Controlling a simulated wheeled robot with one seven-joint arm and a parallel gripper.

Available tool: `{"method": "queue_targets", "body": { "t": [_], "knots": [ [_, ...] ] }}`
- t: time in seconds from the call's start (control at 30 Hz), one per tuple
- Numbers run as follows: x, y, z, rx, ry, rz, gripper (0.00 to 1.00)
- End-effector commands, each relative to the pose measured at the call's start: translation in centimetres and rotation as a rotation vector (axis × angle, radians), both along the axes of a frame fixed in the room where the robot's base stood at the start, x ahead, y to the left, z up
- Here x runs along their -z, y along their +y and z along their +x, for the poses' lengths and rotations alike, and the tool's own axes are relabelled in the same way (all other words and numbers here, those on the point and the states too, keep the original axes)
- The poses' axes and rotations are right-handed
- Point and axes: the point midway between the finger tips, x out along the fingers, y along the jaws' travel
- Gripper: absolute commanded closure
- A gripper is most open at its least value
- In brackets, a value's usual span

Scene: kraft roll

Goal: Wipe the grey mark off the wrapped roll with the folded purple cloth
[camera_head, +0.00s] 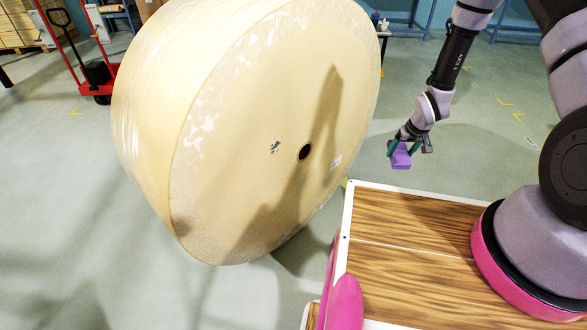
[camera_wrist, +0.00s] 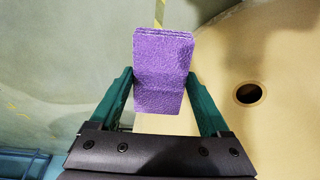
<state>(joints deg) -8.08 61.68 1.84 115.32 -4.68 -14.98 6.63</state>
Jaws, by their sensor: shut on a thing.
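The wrapped roll (camera_head: 255,130) is a very large cream cylinder standing on its curved side, its flat end facing me. The grey mark (camera_head: 275,147) is a small dark patch on that end, left of the dark core hole (camera_head: 304,152). My gripper (camera_head: 398,150) is right of the roll and apart from it in the head view. It is shut on the folded purple cloth (camera_head: 401,159). In the wrist view the cloth (camera_wrist: 162,75) sits between the green fingers, with the roll's end (camera_wrist: 275,60) and core hole at the right. The mark is not visible there.
A wood-topped surface with a white edge (camera_head: 347,215) is at the lower right. A red pallet truck (camera_head: 85,70) stands at the back left, near stacked cartons. Blue frames (camera_head: 412,18) stand at the back. The green floor (camera_head: 480,130) beyond the gripper is largely clear.

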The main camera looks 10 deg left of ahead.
Motion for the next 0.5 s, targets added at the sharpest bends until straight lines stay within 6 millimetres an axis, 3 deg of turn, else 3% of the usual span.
{"method": "queue_targets", "body": {
  "t": [0.03,0.1,0.3,0.5],
  "knots": [
    [1.4,3.0,0.1,-0.055,-0.064,0.030,0.64],
    [2.6,6.8,0.4,-0.121,-0.169,0.081,0.64],
    [4.6,16.2,0.4,-0.277,-0.457,0.267,0.64],
    [5.1,26.1,-2.8,-0.427,-0.746,0.524,0.64]
  ]
}}
